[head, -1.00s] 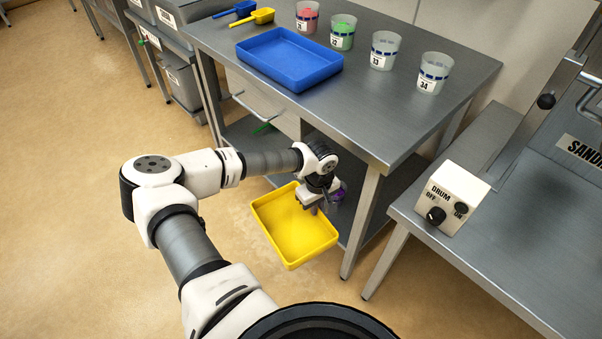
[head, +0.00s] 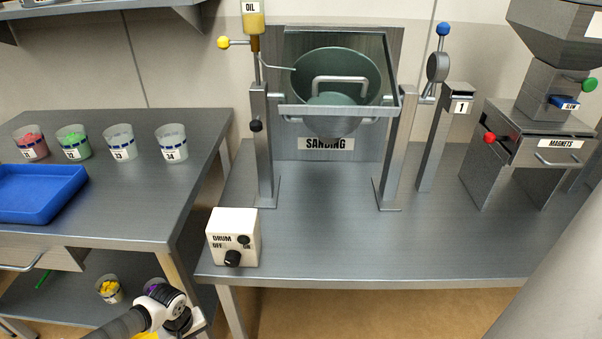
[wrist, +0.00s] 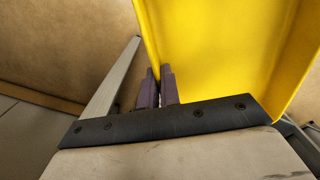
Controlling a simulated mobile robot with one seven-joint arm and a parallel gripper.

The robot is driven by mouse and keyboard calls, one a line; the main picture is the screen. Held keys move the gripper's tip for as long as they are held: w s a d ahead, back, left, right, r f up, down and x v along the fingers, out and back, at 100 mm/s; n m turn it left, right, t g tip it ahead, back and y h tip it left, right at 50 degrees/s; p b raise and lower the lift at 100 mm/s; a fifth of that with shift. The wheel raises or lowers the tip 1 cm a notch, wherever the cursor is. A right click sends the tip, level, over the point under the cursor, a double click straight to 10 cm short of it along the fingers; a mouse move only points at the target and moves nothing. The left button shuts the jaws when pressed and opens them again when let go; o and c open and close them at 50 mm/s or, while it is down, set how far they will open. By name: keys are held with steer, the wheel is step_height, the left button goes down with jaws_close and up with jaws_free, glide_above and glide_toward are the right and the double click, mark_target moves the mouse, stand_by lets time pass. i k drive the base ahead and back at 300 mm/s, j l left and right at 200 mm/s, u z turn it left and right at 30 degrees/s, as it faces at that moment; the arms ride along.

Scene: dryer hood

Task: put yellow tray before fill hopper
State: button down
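The yellow tray (wrist: 225,50) fills the upper right of the wrist view. My gripper (wrist: 160,80) is shut on the tray's edge, with its two fingers close together at the wall. In the head view only a small yellow sliver of the tray (head: 146,335) shows at the bottom edge, below my wrist; the fingers are hidden there. A grey funnel-shaped hopper (head: 560,30) stands at the upper right of the head view, above a unit marked MAGNETS; its top is cut off and no fill label is readable.
The sanding bench (head: 330,235) carries a green drum (head: 335,75), a drum switch box (head: 233,238) and levers. The left table (head: 130,205) holds a blue tray (head: 35,195) and several numbered cups. A cup with yellow content (head: 109,290) stands on the lower shelf.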

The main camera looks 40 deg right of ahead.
mark_target(529, 235)
steer(key=k+l, duration=0.25)
steer(key=l, duration=0.2)
steer(key=k+l+z, duration=0.1)
steer(key=k+l, duration=0.15)
steer(key=l, duration=0.15)
steer(key=k+l, duration=0.25)
steer(key=l, duration=0.2)
steer(key=k+l+z, duration=0.1)
steer(key=k+l, duration=0.15)
steer(key=l, duration=0.25)
steer(key=k+l, duration=0.25)
steer(key=l, duration=0.2)
steer(key=k+l, duration=0.2)
steer(key=l, duration=0.25)
steer(key=k+l+z, duration=0.1)
steer(key=k+l, duration=0.15)
steer(key=l, duration=0.25)
steer(key=k+l, duration=0.2)
steer(key=l, duration=0.3)
steer(key=z, duration=0.05)
